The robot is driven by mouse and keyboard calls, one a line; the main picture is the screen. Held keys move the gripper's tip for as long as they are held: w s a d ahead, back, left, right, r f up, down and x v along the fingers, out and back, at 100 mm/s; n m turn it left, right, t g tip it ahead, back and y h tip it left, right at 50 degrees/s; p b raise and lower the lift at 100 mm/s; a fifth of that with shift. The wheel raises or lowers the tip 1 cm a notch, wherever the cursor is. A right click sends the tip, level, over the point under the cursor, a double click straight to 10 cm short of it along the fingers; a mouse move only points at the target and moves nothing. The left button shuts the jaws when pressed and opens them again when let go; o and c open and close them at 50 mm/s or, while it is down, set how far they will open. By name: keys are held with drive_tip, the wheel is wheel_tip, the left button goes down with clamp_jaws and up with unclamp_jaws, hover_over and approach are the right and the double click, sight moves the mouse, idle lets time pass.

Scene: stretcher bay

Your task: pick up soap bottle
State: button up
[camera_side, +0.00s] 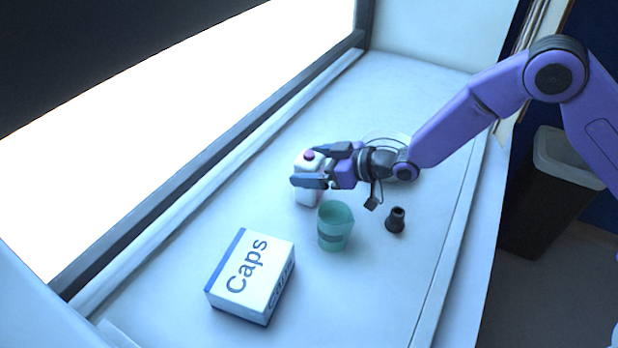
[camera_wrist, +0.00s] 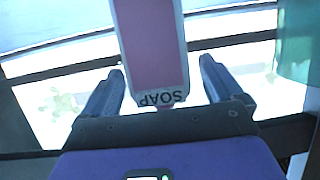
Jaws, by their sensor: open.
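The soap bottle (camera_side: 307,198) is white with a pink-purple top and stands upright on the counter in the side view. In the wrist view the soap bottle (camera_wrist: 152,45) shows a pink panel and the word SOAP upside down. My gripper (camera_side: 309,166) is open at the bottle's upper part, one finger on either side in the side view. In the wrist view the bottle appears between and beyond the fingertips of my gripper (camera_wrist: 162,68), with gaps on both sides. Part of the bottle is hidden behind my gripper in the side view.
A green cup (camera_side: 334,228) stands close in front of the bottle; its edge shows in the wrist view (camera_wrist: 296,40). A small black object (camera_side: 396,220) stands right of the cup. A white Caps box (camera_side: 252,276) is nearer the front. A clear round dish (camera_side: 405,172) sits behind my wrist.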

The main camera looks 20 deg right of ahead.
drive_tip(key=shift+w+a+f, duration=0.25)
drive_tip(key=shift+w+a, duration=0.1)
drive_tip(key=shift+a, duration=0.05)
drive_tip(key=shift+r, duration=0.1)
drive_tip(key=c, duration=1.3)
